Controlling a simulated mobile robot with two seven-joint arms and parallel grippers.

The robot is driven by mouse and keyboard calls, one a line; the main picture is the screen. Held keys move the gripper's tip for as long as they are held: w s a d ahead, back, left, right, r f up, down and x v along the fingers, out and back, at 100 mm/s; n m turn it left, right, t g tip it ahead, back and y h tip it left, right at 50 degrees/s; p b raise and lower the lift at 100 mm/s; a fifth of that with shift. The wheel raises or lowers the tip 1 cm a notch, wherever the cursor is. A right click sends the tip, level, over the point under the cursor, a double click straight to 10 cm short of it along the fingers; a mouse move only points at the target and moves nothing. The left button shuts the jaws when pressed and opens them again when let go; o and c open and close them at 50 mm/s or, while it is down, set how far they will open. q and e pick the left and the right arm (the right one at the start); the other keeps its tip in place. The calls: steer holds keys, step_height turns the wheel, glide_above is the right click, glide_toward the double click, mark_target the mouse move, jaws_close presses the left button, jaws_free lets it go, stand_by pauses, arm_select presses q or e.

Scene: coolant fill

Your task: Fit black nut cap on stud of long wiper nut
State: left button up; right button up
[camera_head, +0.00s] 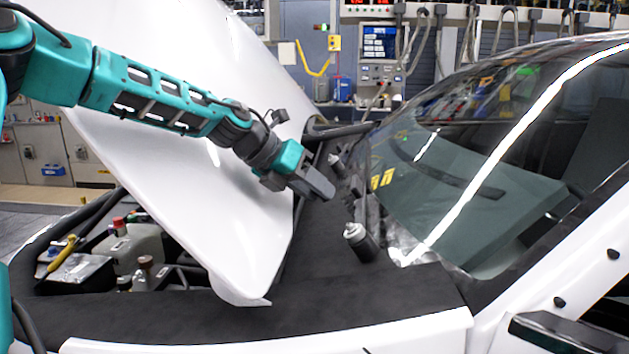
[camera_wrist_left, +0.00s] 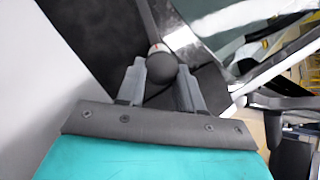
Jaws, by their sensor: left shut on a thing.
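My left gripper (camera_head: 322,190) reaches over the dark cowl between the raised white hood and the windshield. In the left wrist view its two grey fingers (camera_wrist_left: 160,82) are shut on a dark rounded piece, which looks like the black nut cap (camera_wrist_left: 160,66). A pale ring with a small reddish mark (camera_wrist_left: 158,48) shows right at the cap's far side, with a dark rod running up from it. This looks like the wiper nut area, but the stud itself is hidden. I cannot tell whether cap and nut touch. My right gripper is not in view.
A dark cylinder with a pale top (camera_head: 360,242) stands on the cowl, right of the gripper. The raised white hood (camera_head: 215,140) is close on the left. The windshield (camera_head: 470,170) slopes up on the right. The engine bay holds a battery (camera_head: 75,275).

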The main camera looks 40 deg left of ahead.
arm_select(q)
steer(key=shift+w, duration=0.1)
stand_by(0.3)
steer(key=shift+w+d+f+b, duration=0.35)
steer(key=shift+d+f+b, duration=0.05)
steer(key=shift+f+b, duration=0.45)
steer(key=shift+w+d+f+b, duration=0.35)
steer(key=shift+d+f+b, duration=0.1)
steer(key=shift+f+b, duration=0.35)
steer(key=shift+w+d+f+b, duration=0.4)
steer(key=shift+f+b, duration=0.3)
steer(key=shift+b, duration=0.2)
steer(key=shift+s, duration=0.1)
steer(key=shift+b, duration=0.4)
